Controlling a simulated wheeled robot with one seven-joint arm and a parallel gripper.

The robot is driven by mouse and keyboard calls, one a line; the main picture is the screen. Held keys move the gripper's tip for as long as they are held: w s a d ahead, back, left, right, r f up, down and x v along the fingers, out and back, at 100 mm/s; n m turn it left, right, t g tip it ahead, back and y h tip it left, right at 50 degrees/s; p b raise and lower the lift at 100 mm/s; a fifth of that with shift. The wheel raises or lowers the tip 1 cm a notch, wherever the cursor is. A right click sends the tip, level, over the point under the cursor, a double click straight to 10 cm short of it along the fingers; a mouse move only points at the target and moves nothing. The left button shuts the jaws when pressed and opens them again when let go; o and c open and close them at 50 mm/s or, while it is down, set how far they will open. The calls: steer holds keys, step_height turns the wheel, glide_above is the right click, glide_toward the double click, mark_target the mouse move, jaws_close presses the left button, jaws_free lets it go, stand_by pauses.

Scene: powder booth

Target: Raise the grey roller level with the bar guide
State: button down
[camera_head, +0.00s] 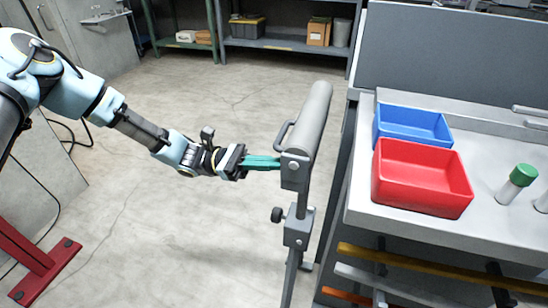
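The grey roller (313,115) lies along the top of an upright stand (299,233), beside the workbench. A loop handle (282,133) sticks out on its left side, and a black knob (277,214) sits on the stand's collar. My gripper (279,162) comes in from the left with its green fingers close together. Their tips are at the roller's near end bracket (295,171), below the handle. Whether they touch or grip it I cannot tell. I cannot pick out the bar guide for certain; grey bars (530,111) show at the bench's right edge.
The workbench (365,213) on the right bears a red bin (423,180), a blue bin (413,124) and a green-capped cylinder (516,184). A yellow bar (440,262) and other bars lie below its top. Shelving (285,42) stands behind. The floor left of the stand is clear.

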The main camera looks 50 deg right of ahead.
steer(key=f+b+v, duration=0.1)
steer(key=b+v, duration=0.1)
steer(key=v, duration=0.8)
steer(key=shift+d+f, duration=0.15)
steer(key=shift+f, duration=0.2)
